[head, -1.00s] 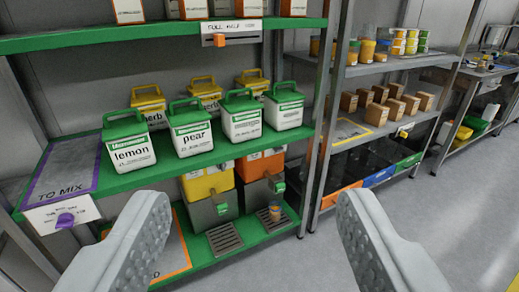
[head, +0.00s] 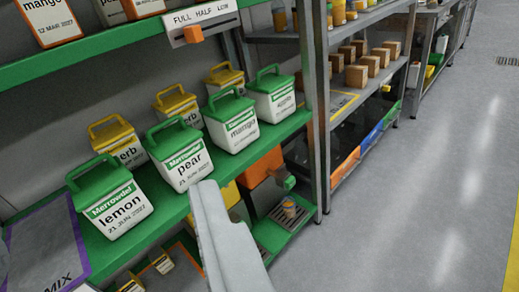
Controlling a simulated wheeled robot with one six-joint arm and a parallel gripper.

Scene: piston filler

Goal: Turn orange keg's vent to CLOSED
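The orange keg (head: 262,167) stands on the lower shelf, under the green shelf of tubs. It has an orange upper part and a dark grey lower part, partly hidden by the shelf and the tubs above. A small green fitting (head: 286,180) sticks out at its right front; I cannot tell whether this is the vent, and no CLOSED mark is readable. My gripper (head: 104,218) is open and empty. Its right finger stands in front of the shelf, left of the orange keg; only a sliver of the other shows at the left edge.
Green-lidded tubs, such as the lemon tub (head: 115,208), and yellow-lidded tubs stand on the shelf above. A yellow keg (head: 229,194) is partly behind my finger. A small jar (head: 289,206) stands on a drip grate. A metal post (head: 318,120) rises right of the keg. The floor (head: 420,210) at right is clear.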

